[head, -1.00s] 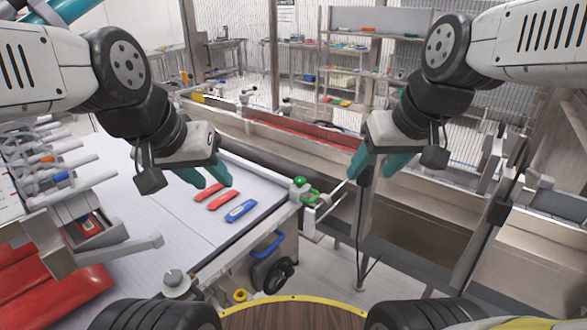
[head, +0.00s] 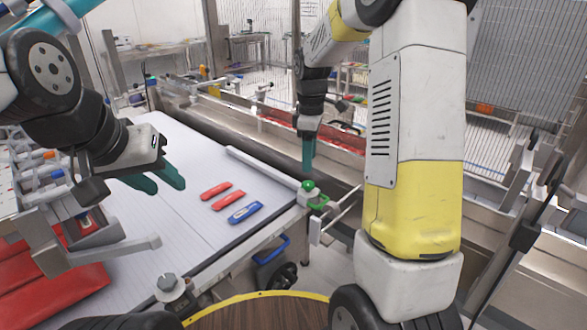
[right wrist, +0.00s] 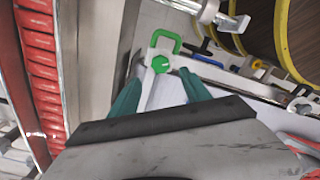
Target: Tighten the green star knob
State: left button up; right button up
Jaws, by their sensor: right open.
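The green star knob (head: 308,186) sits on a bracket at the right corner of the white table, beside a green loop handle (head: 318,201). My right gripper (head: 308,172) points down just above and behind the knob in the head view. In the right wrist view the knob (right wrist: 161,64) lies ahead of the open teal fingers (right wrist: 162,92), nearer the left one. I see no contact with it. My left gripper (head: 158,184) is apart from the knob, over the left part of the table, with its teal fingers spread and nothing between them.
Two red tools (head: 228,200) and a blue tool (head: 245,212) lie on the white table (head: 190,238). A metal rail (head: 262,168) runs along its far edge to the knob. A blue handle (head: 272,249) hangs below the front edge. A conveyor channel with red parts lies behind.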

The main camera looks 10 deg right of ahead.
aim_at(309, 183)
notch_tip(309, 183, down, 7)
jog(key=shift+f, duration=0.2)
dwell(0.3)
grip_shut()
